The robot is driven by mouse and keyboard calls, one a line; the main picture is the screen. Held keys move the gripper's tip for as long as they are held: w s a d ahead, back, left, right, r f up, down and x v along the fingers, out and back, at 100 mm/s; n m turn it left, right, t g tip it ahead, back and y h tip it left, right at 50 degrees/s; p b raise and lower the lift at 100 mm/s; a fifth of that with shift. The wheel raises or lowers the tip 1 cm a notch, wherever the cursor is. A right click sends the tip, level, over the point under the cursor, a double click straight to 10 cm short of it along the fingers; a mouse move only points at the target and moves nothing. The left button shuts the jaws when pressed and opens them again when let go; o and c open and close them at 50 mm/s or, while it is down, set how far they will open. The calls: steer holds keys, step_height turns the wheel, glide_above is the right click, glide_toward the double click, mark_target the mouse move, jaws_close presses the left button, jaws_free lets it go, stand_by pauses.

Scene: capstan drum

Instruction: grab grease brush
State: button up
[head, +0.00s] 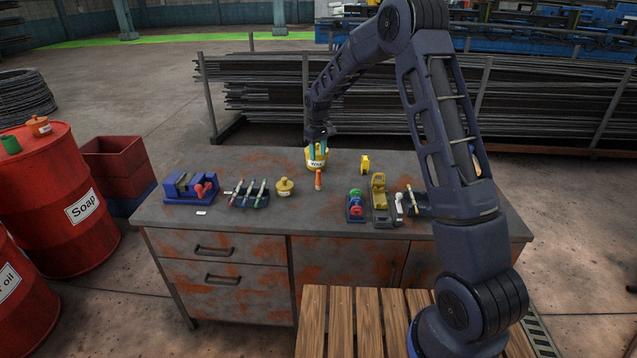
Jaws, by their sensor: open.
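I cannot tell for certain which thing is the grease brush. A small upright orange piece (318,180) stands in front of a yellow tub (317,163) with a white label. A thin, pale-handled tool (413,199) at the right of the bench also looks brush-like. My gripper (317,152) is at the yellow tub, pointing down, with its teal fingers apart. It overlaps the tub's top in the picture, and I cannot tell whether it touches it. I see nothing held between the fingers.
The rusty grey bench (240,218) also bears a blue vise (190,187), a rack of several tools (248,193), a yellow lidded pot (284,187), blue-and-red shackle-like parts (356,205), a yellow holder (380,192) and a yellow block (365,164). Red drums (75,190) stand left.

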mark_target(318, 180)
step_height(318, 180, down, 10)
steer(key=shift+f, duration=0.2)
jaws_close()
stand_by(0.5)
